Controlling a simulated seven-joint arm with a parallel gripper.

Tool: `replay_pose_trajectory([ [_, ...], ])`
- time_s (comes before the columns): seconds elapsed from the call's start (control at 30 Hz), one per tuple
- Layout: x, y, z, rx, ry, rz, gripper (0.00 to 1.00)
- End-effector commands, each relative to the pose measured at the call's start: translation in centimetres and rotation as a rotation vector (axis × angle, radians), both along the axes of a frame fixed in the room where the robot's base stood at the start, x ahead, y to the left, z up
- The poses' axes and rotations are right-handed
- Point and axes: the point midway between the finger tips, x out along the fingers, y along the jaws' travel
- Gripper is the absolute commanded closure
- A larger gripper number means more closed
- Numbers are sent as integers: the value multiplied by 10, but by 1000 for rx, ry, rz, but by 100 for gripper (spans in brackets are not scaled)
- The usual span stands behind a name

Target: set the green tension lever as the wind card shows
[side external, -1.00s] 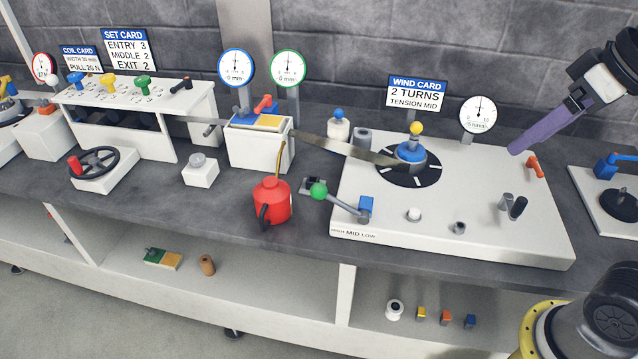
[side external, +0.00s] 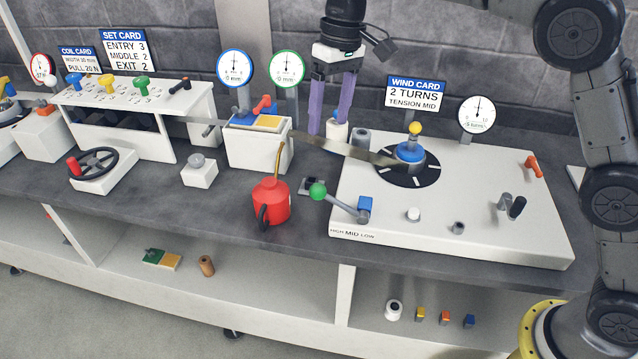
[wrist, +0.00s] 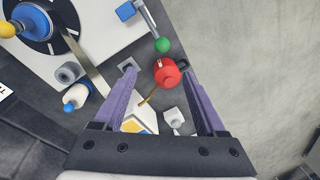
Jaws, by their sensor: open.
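The green tension lever (side external: 318,191) has a green ball on a grey arm. The green ball also shows in the wrist view (wrist: 162,45), ahead of my fingertips. The wind card (side external: 415,94) reads 2 TURNS, TENSION MID. HIGH, MID and LOW labels (side external: 352,234) are on the base's front edge. My gripper (side external: 327,132) is open and empty, with purple fingers pointing down, behind the lever and above the bench. It also shows in the wrist view (wrist: 165,80).
A red oil can (side external: 271,203) stands on the bench just left of the green ball. A metal strip (side external: 340,146) runs to the blue reel hub (side external: 410,153) with a yellow knob. A white bottle (side external: 337,138) and grey cylinder (side external: 361,138) stand behind the lever.

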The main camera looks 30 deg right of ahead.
Motion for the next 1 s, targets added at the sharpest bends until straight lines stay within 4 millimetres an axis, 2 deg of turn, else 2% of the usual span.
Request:
replay_pose_trajectory([
  [0.03,0,3,-9,-5,17,6,26],
  [0.27,-1,9,-30,-9,29,14,26],
  [0.8,-5,21,-128,-10,29,14,26],
  [1.0,-4,24,-146,-8,26,14,26],
])
